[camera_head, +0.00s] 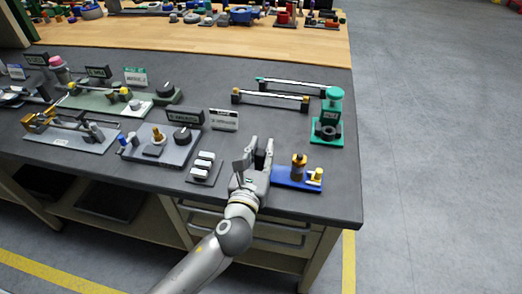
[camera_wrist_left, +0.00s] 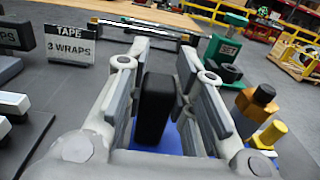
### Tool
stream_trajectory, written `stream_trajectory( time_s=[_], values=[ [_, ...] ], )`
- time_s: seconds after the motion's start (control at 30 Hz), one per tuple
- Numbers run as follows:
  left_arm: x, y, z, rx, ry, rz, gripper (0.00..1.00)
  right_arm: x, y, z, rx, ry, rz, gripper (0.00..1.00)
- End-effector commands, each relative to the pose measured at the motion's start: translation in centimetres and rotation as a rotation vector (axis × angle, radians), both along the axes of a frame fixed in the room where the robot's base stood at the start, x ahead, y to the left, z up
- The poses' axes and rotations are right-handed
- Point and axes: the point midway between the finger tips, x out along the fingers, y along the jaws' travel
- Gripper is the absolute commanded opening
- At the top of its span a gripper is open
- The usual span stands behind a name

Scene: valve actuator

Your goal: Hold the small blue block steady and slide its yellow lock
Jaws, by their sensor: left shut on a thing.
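The small blue block (camera_head: 290,182) is a low blue base near the table's front right edge. My left gripper (camera_head: 259,153) is shut on the black post at the base's left end, with a finger on either side. The fingers hide part of the base. My right gripper is not in view.
A small plate with white blocks (camera_head: 204,168) lies just left of my gripper. A green press-like device (camera_head: 328,120) stands behind the blue base. A rail on black supports (camera_head: 270,97) lies farther back. A TAPE sign (camera_head: 223,120) stands at the back left.

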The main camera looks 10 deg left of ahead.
Motion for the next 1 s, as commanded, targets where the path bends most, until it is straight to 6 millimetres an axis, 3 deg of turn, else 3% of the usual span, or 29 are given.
stream_trajectory(
  time_s=[1.0],
  values=[
    [0.02,-0.01,-0.71,-0.001,-0.003,0.000,0.00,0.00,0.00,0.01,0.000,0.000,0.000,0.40]
  ],
)
